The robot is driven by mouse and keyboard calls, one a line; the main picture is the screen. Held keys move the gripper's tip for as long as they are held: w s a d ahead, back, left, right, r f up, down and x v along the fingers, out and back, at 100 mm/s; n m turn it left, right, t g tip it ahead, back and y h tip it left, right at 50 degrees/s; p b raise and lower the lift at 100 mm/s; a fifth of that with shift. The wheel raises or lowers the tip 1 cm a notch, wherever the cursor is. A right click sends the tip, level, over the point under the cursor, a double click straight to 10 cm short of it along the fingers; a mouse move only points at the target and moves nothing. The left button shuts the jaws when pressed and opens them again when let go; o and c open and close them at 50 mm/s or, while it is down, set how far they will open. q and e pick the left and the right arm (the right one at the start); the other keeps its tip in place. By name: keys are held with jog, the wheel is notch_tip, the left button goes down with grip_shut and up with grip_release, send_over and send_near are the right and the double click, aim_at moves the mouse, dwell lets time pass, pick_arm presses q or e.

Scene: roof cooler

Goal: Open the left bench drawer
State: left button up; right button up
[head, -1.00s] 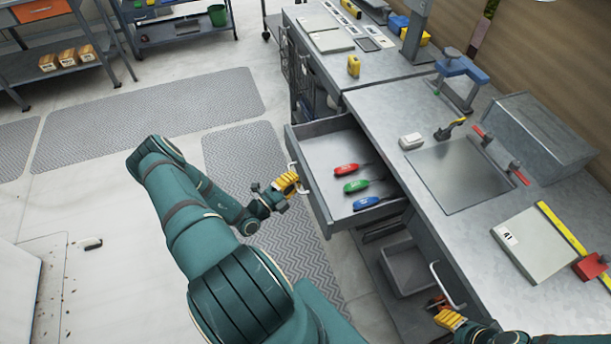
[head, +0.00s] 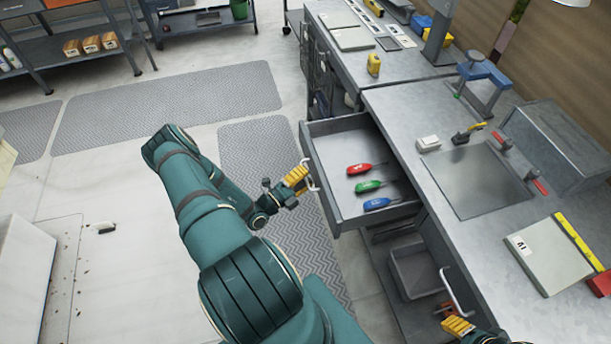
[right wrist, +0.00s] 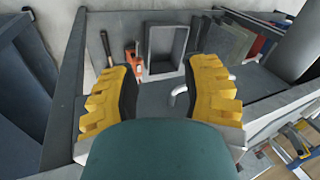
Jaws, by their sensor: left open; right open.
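The left bench drawer (head: 323,187) stands pulled out from under the worktop. Inside lie a red-handled tool (head: 360,169), a green-handled tool (head: 368,186) and a blue-handled tool (head: 377,203). My left gripper (head: 301,176) has its yellow fingers at the drawer's pale handle (head: 312,181). It is open, and the gap between its fingers is hard to see. My right gripper (head: 458,326) is low at the right, near the handle (head: 456,293) of another front. In the right wrist view its yellow fingers (right wrist: 160,90) are spread, and a curved handle (right wrist: 179,94) shows near the right finger.
A grey bin (head: 412,270) sits on the lower shelf under the bench. The worktop carries a metal plate (head: 478,180), a blue vise (head: 484,78) and a grey-green board (head: 548,256). Floor mats (head: 170,108) lie left of the bench, with open floor around them.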

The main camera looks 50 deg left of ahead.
pick_arm(q)
jog(key=s+f, duration=0.2)
jog(key=s, duration=0.9)
jog(key=shift+s, duration=0.25)
jog(key=shift+s, duration=0.1)
